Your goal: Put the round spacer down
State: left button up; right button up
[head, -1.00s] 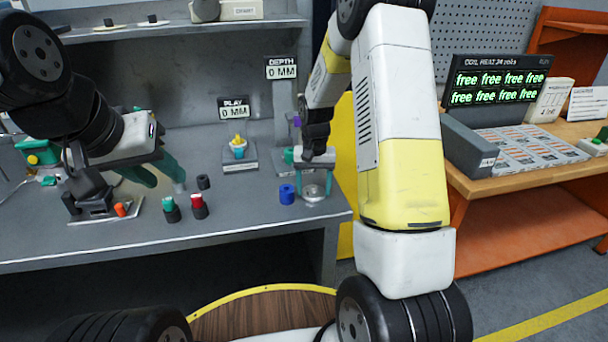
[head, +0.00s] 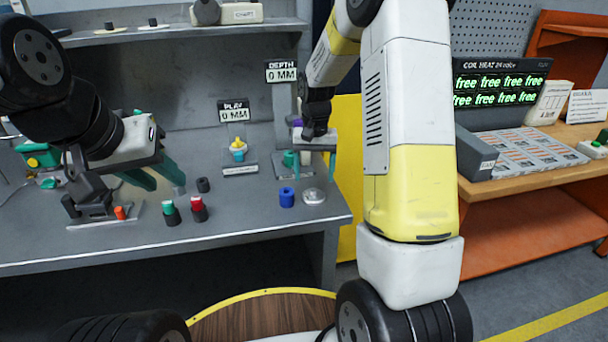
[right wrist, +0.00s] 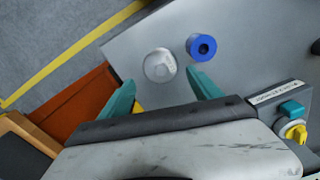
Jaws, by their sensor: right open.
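A pale, silvery round piece, which I take for the round spacer (head: 314,196), lies flat on the grey bench near its right front corner. In the right wrist view the round spacer (right wrist: 160,65) lies beyond and between my fingertips, clear of both. My right gripper (head: 312,170) is open and empty above and behind it; its teal fingers are spread wide in the right wrist view (right wrist: 160,78). My left gripper (head: 157,178) hangs over the left part of the bench, its teal fingers apart with nothing visible between them.
A blue ring (head: 287,197) stands just left of the spacer. Green-topped (head: 171,212) and red-topped (head: 198,209) black pieces and a black ring (head: 203,185) stand further left. The depth gauge (head: 282,72) is behind my right gripper. The bench front between is clear.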

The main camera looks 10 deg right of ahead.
aim_at(313, 190)
jog(key=s+r+n+t+y, duration=0.1)
jog(key=s+r, duration=0.4)
jog(key=r, duration=0.3)
jog(key=s+r+t, duration=0.2)
jog(key=s+r, duration=0.2)
jog(key=r, duration=0.4)
jog(key=s+a+r+n+t+y, duration=0.1)
jog(key=s+a+r+n+t, duration=0.1)
jog(key=s, duration=1.3)
jog(key=shift+s+a+r+t, duration=0.15)
jog(key=shift+s+r+t, duration=0.05)
jog(key=shift+r+t, duration=0.4)
jog(key=shift+c, duration=0.2)
